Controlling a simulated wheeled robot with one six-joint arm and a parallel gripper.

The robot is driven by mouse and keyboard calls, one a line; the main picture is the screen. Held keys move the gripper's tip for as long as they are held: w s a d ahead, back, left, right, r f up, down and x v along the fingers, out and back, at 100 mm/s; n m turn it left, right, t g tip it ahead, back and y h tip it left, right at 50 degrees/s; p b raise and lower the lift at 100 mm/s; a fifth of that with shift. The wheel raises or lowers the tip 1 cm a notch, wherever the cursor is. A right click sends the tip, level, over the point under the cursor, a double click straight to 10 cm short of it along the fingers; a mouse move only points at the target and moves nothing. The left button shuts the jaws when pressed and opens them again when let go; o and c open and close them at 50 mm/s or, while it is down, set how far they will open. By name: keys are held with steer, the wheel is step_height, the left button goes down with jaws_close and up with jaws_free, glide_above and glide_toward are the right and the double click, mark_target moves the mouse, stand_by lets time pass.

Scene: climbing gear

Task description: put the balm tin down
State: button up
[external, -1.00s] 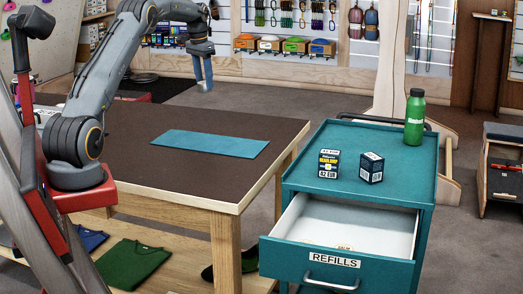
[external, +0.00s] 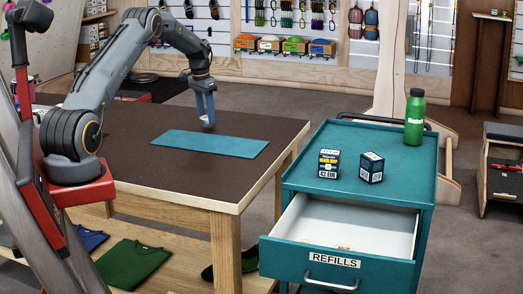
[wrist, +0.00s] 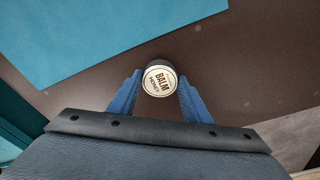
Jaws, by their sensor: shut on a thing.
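The balm tin (wrist: 160,79) is a small round tin with a pale lid lettered BALM and HONEY. In the wrist view it sits between the tips of my two blue fingers (wrist: 157,88), which are shut on it. In the external view my gripper (external: 206,112) points down over the far part of the brown table (external: 130,135), behind the blue mat. The tin (external: 206,123) shows as a small pale spot at the fingertips, at or just above the tabletop; I cannot tell whether it touches.
The blue mat (external: 210,143) lies flat nearby; it also shows in the wrist view (wrist: 75,35). A teal cart (external: 300,178) stands right of the table, with two small boxes (external: 329,163) (external: 371,167), a green bottle (external: 414,117) and an open REFILLS drawer (external: 335,266).

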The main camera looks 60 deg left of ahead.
mark_target(203, 118)
steer(key=shift+f, duration=0.65)
steer(key=shift+f, duration=0.1)
steer(key=o, duration=1.2)
steer(key=r, duration=0.4)
steer(key=s+r+b, duration=0.1)
steer(key=r, duration=0.3)
steer(key=r+b, duration=0.1)
steer(key=r, duration=0.3)
steer(key=shift+s+d+r, duration=0.1)
steer(key=shift+s+d, duration=0.1)
